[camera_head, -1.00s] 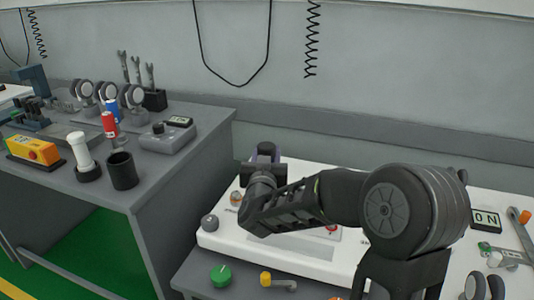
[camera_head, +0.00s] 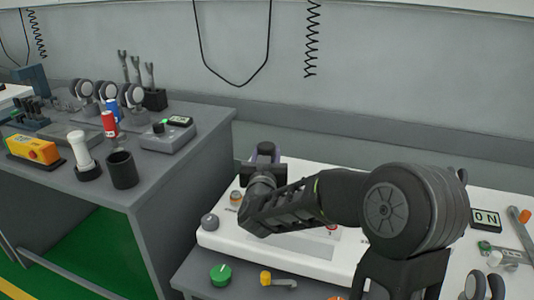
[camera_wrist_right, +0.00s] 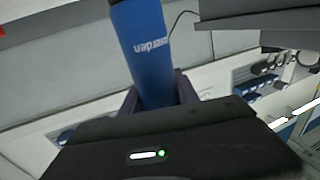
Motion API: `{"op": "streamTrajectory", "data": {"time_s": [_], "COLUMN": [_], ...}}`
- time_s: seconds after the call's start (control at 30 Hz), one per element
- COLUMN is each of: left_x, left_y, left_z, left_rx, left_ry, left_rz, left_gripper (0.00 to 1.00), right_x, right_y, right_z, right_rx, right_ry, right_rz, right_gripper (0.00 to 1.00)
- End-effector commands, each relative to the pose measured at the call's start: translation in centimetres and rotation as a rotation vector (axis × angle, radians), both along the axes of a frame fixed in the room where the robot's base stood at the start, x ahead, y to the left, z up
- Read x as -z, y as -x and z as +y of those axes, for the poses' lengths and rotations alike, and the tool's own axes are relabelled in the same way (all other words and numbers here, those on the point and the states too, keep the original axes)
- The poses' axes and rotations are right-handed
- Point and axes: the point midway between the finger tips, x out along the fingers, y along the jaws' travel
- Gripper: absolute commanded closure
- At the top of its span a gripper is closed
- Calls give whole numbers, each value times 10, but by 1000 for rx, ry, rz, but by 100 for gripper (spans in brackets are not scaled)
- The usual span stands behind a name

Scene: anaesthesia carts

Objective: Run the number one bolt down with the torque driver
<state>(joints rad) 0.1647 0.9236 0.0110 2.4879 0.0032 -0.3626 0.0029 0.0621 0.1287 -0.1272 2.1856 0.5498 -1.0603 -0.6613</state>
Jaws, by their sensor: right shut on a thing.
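My right gripper (camera_head: 264,165) is shut over the back left of the white panel (camera_head: 230,245). In the right wrist view its fingers (camera_wrist_right: 157,95) close on a blue cylindrical tool (camera_wrist_right: 146,48) with pale lettering, which looks like the torque driver. The tool's far end is cut off by the top of that view. In the head view the gripper and arm hide most of the tool, its tip and part of the panel. I cannot make out the number one bolt or whether the tip touches it. My left gripper is not in view.
A grey bench (camera_head: 180,165) at left holds a red cylinder (camera_head: 109,126), a black cup (camera_head: 122,170), a yellow box (camera_head: 34,149) and a grey tester (camera_head: 167,138). A green knob (camera_head: 220,275) and yellow handle (camera_head: 278,281) sit before the panel. A wrench (camera_head: 520,235) lies at right.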

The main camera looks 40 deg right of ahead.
Motion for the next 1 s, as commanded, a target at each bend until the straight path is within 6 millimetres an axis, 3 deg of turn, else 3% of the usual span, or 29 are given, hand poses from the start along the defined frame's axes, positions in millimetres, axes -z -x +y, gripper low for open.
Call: {"op": "streamTrajectory", "data": {"time_s": [0.03, 0.27, 0.8, 1.0], "left_x": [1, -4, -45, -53], "left_y": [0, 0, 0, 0], "left_z": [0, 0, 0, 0], "left_rx": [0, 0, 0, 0], "left_ry": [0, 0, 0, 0], "left_rz": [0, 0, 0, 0], "left_gripper": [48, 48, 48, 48], "right_x": [7, 3, -50, -60], "right_y": [1, 1, 0, 0], "right_z": [0, 1, 0, 0], "right_rx": [-1, -2, -1, 0], "right_ry": [-7, -8, -1, -1], "right_rz": [14, 16, 3, 2], "right_gripper": [100, 100, 100, 100]}}
